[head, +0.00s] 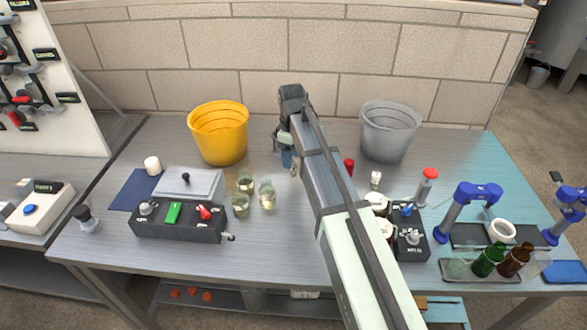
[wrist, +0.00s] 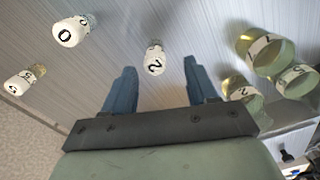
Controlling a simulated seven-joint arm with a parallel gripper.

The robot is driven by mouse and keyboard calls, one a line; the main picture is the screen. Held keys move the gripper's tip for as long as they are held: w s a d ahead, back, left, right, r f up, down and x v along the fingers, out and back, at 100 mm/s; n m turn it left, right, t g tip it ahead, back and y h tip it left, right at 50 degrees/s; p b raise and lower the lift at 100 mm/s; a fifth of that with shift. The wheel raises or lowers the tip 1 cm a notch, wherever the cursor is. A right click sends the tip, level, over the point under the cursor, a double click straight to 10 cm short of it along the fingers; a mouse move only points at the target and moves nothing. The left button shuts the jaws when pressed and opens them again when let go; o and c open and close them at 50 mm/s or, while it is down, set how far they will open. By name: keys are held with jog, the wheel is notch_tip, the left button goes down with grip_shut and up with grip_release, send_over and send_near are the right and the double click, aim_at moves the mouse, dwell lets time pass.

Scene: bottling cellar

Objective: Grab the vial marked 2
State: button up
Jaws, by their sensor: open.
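The vial marked 2 (wrist: 153,60) is a small glass vial with a white label. In the wrist view it lies ahead of my gripper (wrist: 159,68), in line with the gap between the two blue fingers. The fingers are apart with nothing held, and I cannot tell how far the vial is from the tips. A vial marked 0 (wrist: 69,30) and a vial with an unclear mark (wrist: 24,81) are to its left. In the head view my gripper (head: 287,158) is low over the table, and my arm hides much around it; I cannot make out the marked vial there.
Several larger labelled glass jars (wrist: 265,51) are close to the right finger; they also stand left of my gripper in the head view (head: 266,196). A yellow bucket (head: 218,135) and a grey bucket (head: 390,132) stand behind. A control box (head: 178,222) is at left.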

aim_at(294, 161)
jog(key=shift+w+d+f, duration=0.1)
jog(key=shift+d+f, duration=0.05)
jog(key=shift+f, duration=1.25)
jog(key=shift+w+d+f, duration=0.1)
jog(key=shift+d+f, duration=0.05)
jog(key=shift+f, duration=1.2)
jog(key=shift+c, duration=0.3)
grip_shut()
